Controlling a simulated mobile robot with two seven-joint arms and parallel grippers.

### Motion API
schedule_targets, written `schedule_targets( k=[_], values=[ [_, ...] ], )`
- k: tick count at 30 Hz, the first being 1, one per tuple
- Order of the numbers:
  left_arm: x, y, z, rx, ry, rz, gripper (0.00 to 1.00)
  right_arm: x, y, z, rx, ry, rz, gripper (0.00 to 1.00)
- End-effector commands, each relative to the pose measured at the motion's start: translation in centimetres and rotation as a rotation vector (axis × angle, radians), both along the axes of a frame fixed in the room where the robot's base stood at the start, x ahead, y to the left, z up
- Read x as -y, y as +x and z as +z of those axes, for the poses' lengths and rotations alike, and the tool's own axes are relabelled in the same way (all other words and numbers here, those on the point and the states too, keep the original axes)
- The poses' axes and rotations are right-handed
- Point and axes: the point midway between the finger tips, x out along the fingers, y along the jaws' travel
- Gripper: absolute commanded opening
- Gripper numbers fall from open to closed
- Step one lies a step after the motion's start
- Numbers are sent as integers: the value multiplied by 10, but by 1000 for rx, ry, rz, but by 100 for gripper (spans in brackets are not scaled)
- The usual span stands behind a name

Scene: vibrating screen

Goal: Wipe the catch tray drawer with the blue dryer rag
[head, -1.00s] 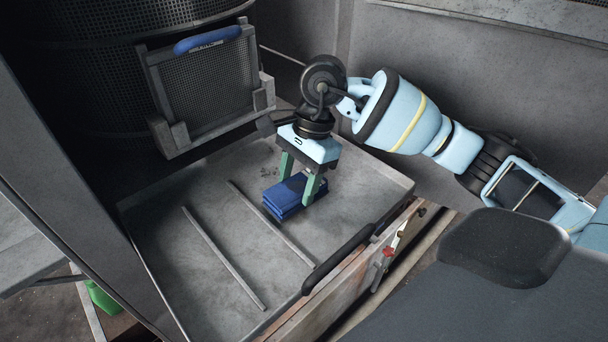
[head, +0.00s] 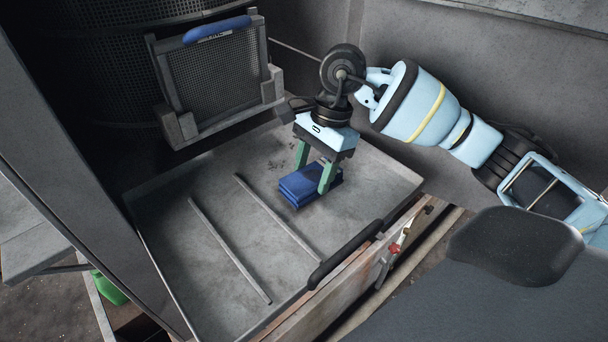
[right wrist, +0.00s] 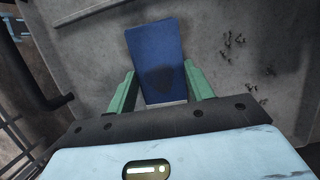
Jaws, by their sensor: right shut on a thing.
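The catch tray drawer (head: 228,265) is a pulled-out grey metal tray with two raised ribs and a black handle (head: 345,254) on its front edge. The blue rag (head: 297,190) is a folded pad near the tray's right side, low over or on its floor; contact is hard to tell. My right gripper (head: 314,172) points down, its green fingers shut on the rag. In the right wrist view the rag (right wrist: 155,50) sits between the two fingers. Dark specks (right wrist: 232,42) lie on the tray beside it. My left gripper is not in view.
A mesh panel (head: 220,80) with a blue handle stands behind the tray at the back left. A grey post (head: 80,190) rises along the tray's left. A red knob (head: 394,248) sits on the front, right of the handle. A green object (head: 110,288) is low at left.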

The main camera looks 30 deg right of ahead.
Motion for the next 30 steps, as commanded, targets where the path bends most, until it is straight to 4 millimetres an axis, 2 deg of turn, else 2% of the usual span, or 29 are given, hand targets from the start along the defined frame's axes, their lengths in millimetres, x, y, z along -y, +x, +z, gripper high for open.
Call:
schedule_targets(
  k=[3,13,24,30],
  values=[
    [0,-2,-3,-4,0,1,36,9,1,-1,-1,-1,-2,31],
    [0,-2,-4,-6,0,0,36,15,2,-1,-1,-2,-3,31],
    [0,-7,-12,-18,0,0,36,46,6,-4,-2,-2,-4,31],
    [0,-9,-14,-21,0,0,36,56,8,-4,-2,-2,-3,31]
  ],
)
